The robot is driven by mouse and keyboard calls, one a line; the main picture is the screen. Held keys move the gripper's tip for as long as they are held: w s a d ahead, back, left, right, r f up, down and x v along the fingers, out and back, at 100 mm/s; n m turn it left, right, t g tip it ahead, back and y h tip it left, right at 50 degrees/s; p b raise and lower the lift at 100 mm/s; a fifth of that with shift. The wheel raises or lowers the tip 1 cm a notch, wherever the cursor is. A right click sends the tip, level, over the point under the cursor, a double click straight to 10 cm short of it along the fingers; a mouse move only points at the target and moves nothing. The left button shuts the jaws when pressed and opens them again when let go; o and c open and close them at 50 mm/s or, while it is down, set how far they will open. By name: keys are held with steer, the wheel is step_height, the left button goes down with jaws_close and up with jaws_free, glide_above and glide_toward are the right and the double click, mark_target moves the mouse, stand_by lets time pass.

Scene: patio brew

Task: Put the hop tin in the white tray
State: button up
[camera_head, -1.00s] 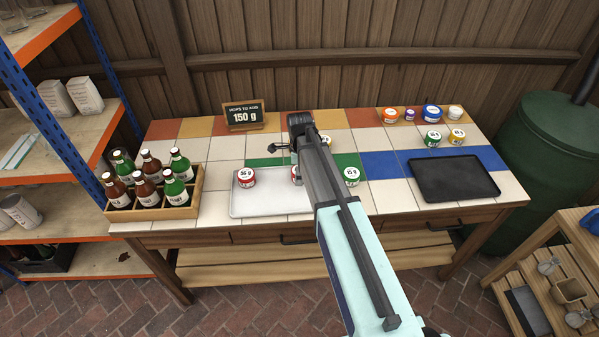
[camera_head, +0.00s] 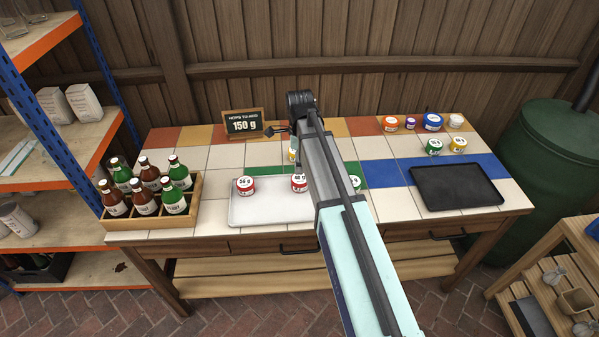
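The white tray (camera_head: 268,211) lies on the tiled bench. A red-banded tin (camera_head: 245,186) stands in its left part, and a second red-banded tin (camera_head: 299,183) stands at its right part, beside my arm. A green-banded tin (camera_head: 355,183) is right of the tray, partly behind my arm. A yellow-banded tin (camera_head: 292,154) shows behind the tray, partly hidden by my arm. My gripper (camera_head: 277,130) is above the back of the bench, near the sign and the yellow tin. Its fingers are small and dark; I cannot tell their opening or any hold.
A bottle crate (camera_head: 150,217) stands left of the tray. A black tray (camera_head: 455,186) is at the right. Several tins, including an orange one (camera_head: 390,124) and a blue one (camera_head: 433,121), stand at the back right. A sign (camera_head: 243,123) reads 150 g.

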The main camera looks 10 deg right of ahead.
steer(key=shift+r, duration=1.25)
